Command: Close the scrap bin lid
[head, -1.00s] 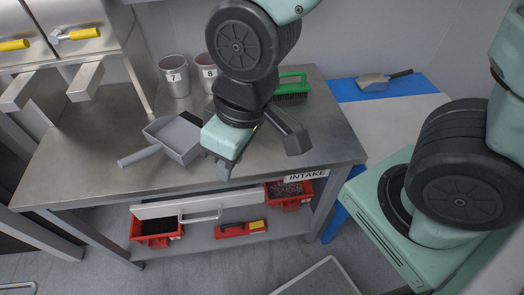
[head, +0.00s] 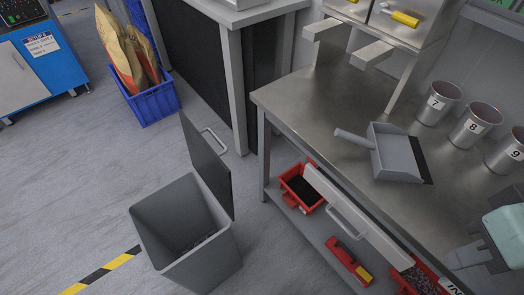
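The scrap bin (head: 205,262) is a grey open-topped box on the floor at lower middle left. Its dark grey lid (head: 207,165) stands up, hinged along the bin's right side, with a pale bar handle (head: 214,141) near its top. The bin's mouth is open, with small bits inside at the bottom. My gripper (head: 480,258) is partly in view at the right edge, over the bench and far from the lid. It is cut off by the frame, so its opening is unclear. I see nothing held in it.
The steel bench (head: 310,105) stands right of the bin, with a dustpan (head: 393,152) and numbered cups (head: 437,104) on top. An open drawer (head: 352,217) juts out below it. A blue crate (head: 152,103) with sacks stands behind. Floor left of the bin is clear.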

